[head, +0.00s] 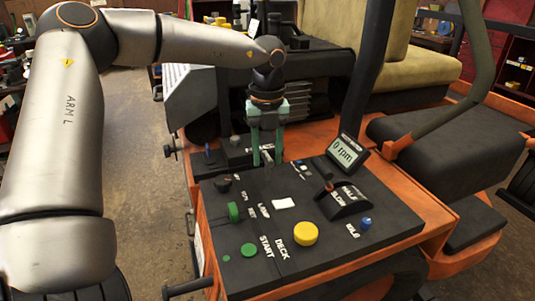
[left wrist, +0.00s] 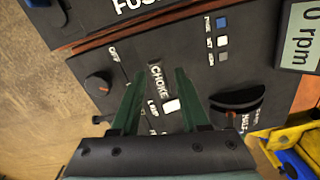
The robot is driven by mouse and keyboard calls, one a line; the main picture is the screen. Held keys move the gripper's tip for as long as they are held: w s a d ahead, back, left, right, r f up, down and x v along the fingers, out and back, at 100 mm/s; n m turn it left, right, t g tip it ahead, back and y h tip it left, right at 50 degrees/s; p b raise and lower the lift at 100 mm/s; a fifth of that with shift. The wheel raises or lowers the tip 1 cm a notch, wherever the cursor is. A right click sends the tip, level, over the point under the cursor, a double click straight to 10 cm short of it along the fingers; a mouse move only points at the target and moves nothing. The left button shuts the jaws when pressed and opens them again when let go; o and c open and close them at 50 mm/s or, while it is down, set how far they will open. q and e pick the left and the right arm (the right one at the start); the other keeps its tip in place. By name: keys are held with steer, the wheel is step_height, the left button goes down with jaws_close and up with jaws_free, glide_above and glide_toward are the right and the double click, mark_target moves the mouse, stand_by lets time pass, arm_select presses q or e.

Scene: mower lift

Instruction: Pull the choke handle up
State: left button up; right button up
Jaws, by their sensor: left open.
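The black control panel (head: 330,240) carries a white CHOKE label (left wrist: 157,80), seen in the left wrist view between the two green fingers. I cannot make out the choke handle itself; the fingers and the dark panel hide or blend with it. My left gripper (head: 267,160) is open and points down over the far part of the panel. In the left wrist view its fingertips (left wrist: 159,78) stand apart on either side of the label. I cannot tell whether they touch anything. My right gripper is not in view.
Near the fingers are a dark knob (head: 222,183), a white square by the LAMP label (head: 284,203) and a throttle lever (head: 345,198). An rpm display (head: 346,149) reads 0. A green switch (head: 234,211) and a yellow DECK knob (head: 306,233) stand nearer.

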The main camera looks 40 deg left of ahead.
mark_target(267, 156)
arm_select(q)
step_height(267, 156, up, 12)
steer(key=shift+r+b, duration=0.15)
steer(key=shift+b, duration=0.2)
stand_by(0.5)
